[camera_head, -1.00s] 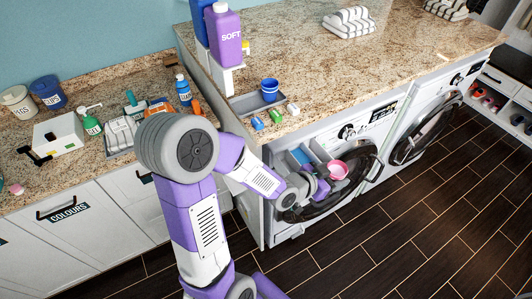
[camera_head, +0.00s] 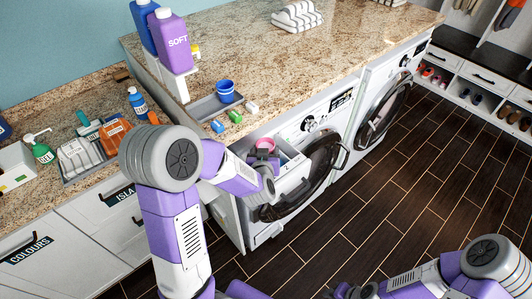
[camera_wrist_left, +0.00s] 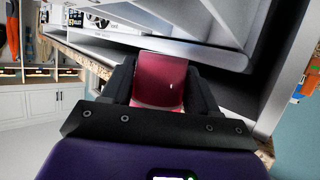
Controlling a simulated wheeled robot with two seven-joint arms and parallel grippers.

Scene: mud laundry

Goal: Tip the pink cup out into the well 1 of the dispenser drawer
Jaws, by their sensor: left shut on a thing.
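The pink cup (camera_head: 265,144) is between the fingers of my left gripper (camera_head: 263,156), which is shut on it. In the left wrist view the cup (camera_wrist_left: 160,80) shows as a red-pink body between two dark fingers (camera_wrist_left: 160,95). The open dispenser drawer (camera_head: 293,176) sticks out of the nearer washing machine, and the cup is over or close beside its back-left part. Its wells are mostly hidden by the gripper, and I cannot tell which well lies under the cup. The cup's tilt and contents are unclear. My right arm is at the lower right; its gripper (camera_head: 347,292) is small at the bottom edge.
A grey tray (camera_head: 205,108) with a blue cup (camera_head: 225,91) stands on the counter above the drawer, with small coloured blocks along its front. A purple SOFT bottle (camera_head: 172,42) stands behind. The round washer door (camera_head: 323,160) is right of the drawer.

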